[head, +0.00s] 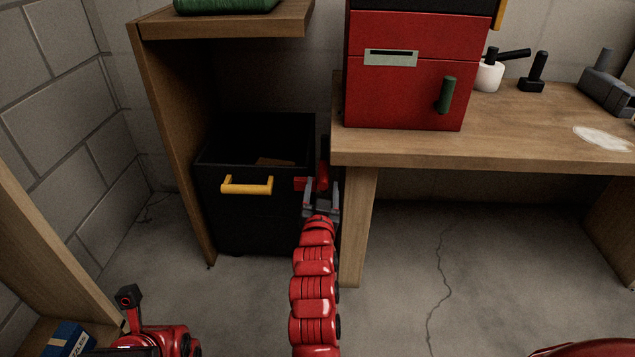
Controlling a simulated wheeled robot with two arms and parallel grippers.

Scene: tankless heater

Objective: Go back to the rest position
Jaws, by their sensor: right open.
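My right arm reaches forward from the bottom middle of the head view. Its gripper (321,186) is open, beside the right side of the black bin and close to the left end of the workbench. I see nothing held between its fingers, though they are small and dark here. A red and black part of my left arm shows at the bottom left. My left gripper does not show.
The open black bin (245,215) with a yellow handle (247,186) stands under a wooden shelf (230,22). The workbench (440,147) carries a red heater cabinet (405,95). A blue box (68,340) lies bottom left.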

